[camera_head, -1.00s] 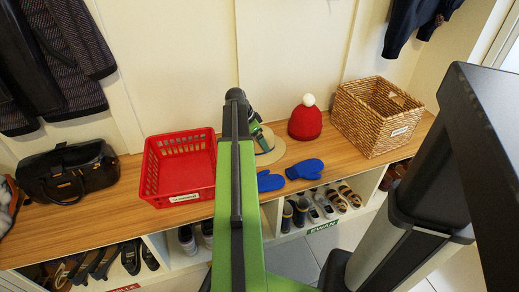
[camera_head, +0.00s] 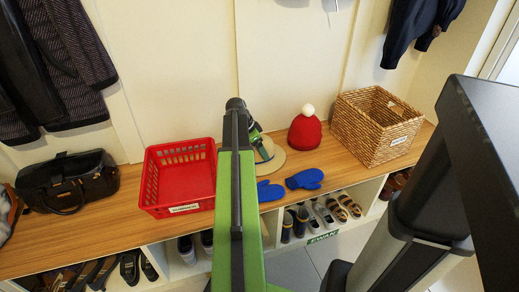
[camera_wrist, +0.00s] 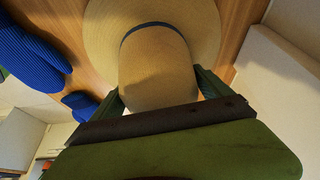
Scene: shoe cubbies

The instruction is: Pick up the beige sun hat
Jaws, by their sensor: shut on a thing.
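The beige sun hat (camera_wrist: 158,72) has a wide brim and a dark blue band, and its crown fills the middle of the wrist view. In the head view the hat (camera_head: 270,163) sits on the wooden bench top, partly hidden behind my arm. My gripper (camera_wrist: 160,95) has a finger on each side of the crown and is shut on it. In the head view my gripper (camera_head: 257,142) is at the hat, mostly hidden by my arm. The brim appears to lie at the bench top; I cannot tell if there is a gap.
A red plastic basket (camera_head: 150,190) stands left of the hat. Blue mittens (camera_head: 304,179) lie close in front and to the right. A red beanie (camera_head: 304,131) and a wicker basket (camera_head: 352,127) stand to the right. A black bag (camera_head: 68,180) is far left. Shoes fill cubbies below.

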